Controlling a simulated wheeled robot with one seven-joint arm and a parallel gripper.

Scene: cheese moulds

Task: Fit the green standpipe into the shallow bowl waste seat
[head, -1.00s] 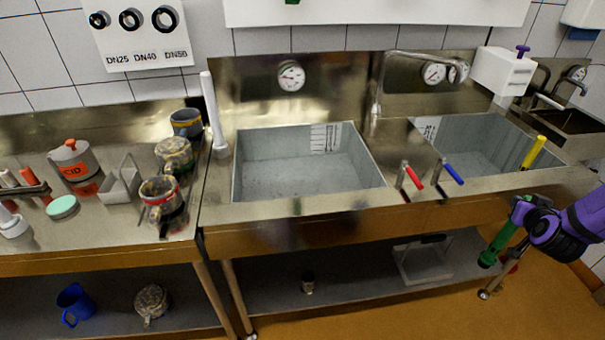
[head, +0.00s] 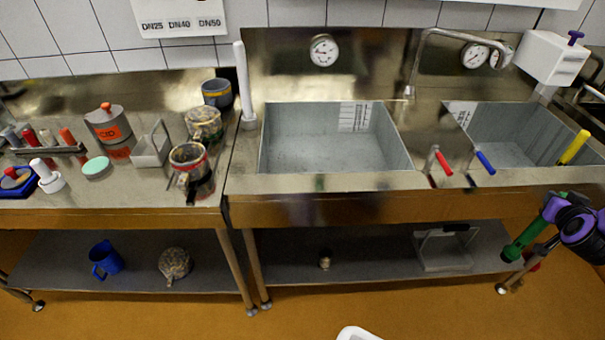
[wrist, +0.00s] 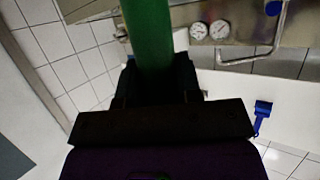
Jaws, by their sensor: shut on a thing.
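My gripper (head: 547,213) is at the right of the head view, in front of the right bowl and below its rim. It is shut on the green standpipe (head: 520,242), which hangs tilted with its lower end down and left. In the wrist view the green standpipe (wrist: 150,35) rises from between the dark fingers. The left bowl (head: 335,150) shows its pale grey floor. The right bowl (head: 505,130) shows only in part. I cannot make out a waste seat in either bowl, nor tell for sure which is the shallow one.
A white upright pipe (head: 242,85) stands left of the left bowl. A yellow pipe (head: 574,147) leans at the right bowl. Red (head: 442,162) and blue (head: 485,162) levers stick up at the front rim. A tap (head: 425,55) arches behind. The left counter is cluttered.

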